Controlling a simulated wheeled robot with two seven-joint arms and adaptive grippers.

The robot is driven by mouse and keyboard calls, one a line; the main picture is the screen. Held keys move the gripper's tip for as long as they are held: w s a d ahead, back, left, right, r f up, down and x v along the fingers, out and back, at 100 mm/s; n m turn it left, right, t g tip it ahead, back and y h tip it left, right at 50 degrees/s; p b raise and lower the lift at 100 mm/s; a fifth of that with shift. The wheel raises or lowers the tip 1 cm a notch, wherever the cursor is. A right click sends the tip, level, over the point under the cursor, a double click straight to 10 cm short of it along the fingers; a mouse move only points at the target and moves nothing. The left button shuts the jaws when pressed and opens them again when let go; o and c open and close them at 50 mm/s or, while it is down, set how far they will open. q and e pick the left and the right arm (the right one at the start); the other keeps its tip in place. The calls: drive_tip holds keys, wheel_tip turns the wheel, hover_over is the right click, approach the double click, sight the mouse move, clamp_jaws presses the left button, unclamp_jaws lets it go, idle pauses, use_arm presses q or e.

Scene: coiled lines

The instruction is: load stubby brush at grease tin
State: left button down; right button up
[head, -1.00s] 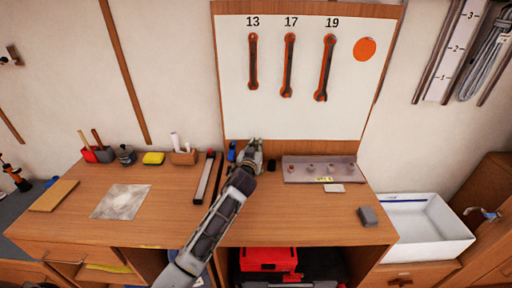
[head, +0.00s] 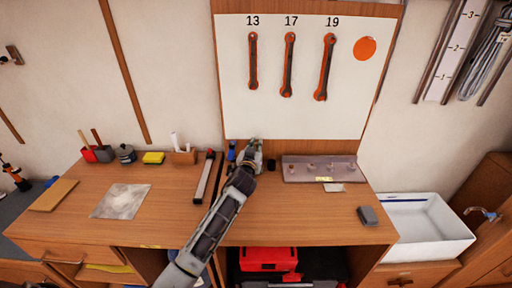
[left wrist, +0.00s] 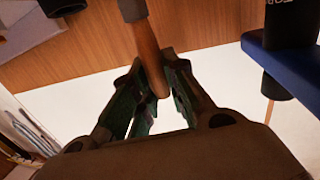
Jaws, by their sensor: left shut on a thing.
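My left gripper (head: 254,153) is at the back of the bench, below the white wrench board. In the left wrist view its fingers (left wrist: 160,88) are shut on the wooden handle of the stubby brush (left wrist: 148,50). A grey collar shows at the brush's far end, and its bristles are out of view. A small dark round object (head: 271,164), likely the grease tin, stands just right of the gripper in the head view. A dark round thing (left wrist: 62,5) at the top left of the left wrist view may be the same one. The brush appears apart from it. My right gripper is not in view.
A blue holder (head: 231,151) with a dark cylinder stands close left of the gripper. A grey panel (head: 300,176) with small knobs lies to the right. A long dark-edged tool (head: 205,177) lies left. The front right bench top is mostly clear.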

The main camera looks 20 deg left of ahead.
use_arm(q)
drive_tip(key=shift+f, duration=0.2)
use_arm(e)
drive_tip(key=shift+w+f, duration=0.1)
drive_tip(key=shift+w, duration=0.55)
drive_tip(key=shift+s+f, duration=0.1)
use_arm(q)
drive_tip(key=shift+f+b, duration=0.2)
drive_tip(key=shift+b, duration=0.1)
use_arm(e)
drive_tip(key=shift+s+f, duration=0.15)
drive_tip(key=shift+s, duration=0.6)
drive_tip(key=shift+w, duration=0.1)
